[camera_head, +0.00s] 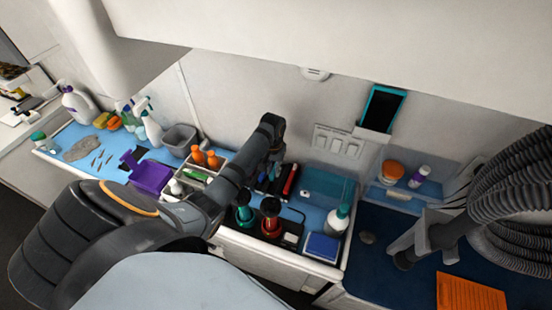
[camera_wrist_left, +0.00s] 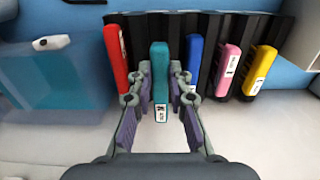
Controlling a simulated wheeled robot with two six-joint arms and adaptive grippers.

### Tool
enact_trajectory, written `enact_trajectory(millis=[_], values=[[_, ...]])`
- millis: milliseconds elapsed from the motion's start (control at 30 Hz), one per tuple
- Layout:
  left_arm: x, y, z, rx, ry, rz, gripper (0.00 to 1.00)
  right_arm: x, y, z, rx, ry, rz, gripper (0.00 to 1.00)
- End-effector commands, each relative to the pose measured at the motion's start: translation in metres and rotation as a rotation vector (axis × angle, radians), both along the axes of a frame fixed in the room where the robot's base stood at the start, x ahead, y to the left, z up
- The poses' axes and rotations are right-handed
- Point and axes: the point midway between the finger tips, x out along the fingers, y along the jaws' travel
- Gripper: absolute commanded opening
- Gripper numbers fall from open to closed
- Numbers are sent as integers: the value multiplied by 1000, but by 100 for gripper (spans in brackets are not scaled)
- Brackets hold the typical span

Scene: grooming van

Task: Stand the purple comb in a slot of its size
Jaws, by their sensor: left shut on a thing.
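No purple comb can be made out. In the left wrist view, a black slotted rack (camera_wrist_left: 270,28) holds upright labelled pieces: red (camera_wrist_left: 116,55), blue (camera_wrist_left: 193,58), pink (camera_wrist_left: 227,68) and yellow (camera_wrist_left: 259,70). My left gripper (camera_wrist_left: 161,80) is shut on a teal piece (camera_wrist_left: 159,60) with a white label at its near end. This piece is between the red and blue ones, at the rack; how deep it sits is unclear. In the head view my left gripper (camera_head: 273,158) is over the rack, mostly hidden by its own wrist. My right gripper is not in view.
A clear teal box (camera_wrist_left: 50,75) stands beside the rack's red end. Teal and red spools (camera_head: 270,218), a spray bottle (camera_head: 338,218) and a blue block (camera_head: 322,247) stand in front. A purple object (camera_head: 150,176) and a bottle caddy (camera_head: 212,163) are left. A hose (camera_head: 505,190) hangs right.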

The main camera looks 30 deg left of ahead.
Motion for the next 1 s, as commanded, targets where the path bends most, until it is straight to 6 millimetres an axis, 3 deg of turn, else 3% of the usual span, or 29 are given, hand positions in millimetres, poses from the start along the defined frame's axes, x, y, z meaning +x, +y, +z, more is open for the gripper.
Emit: enact_trajectory(millis=[233,433,800,833,1000], values=[[7,-6,-11,-1,0,0,0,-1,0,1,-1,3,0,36],[7,-6,-39,1,-1,-1,0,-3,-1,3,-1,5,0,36],[7,-6,-45,1,-1,0,0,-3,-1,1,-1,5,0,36],[7,-6,-45,1,-1,0,22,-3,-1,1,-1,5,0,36],[7,-6,-44,1,-1,0,41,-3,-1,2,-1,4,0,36]])
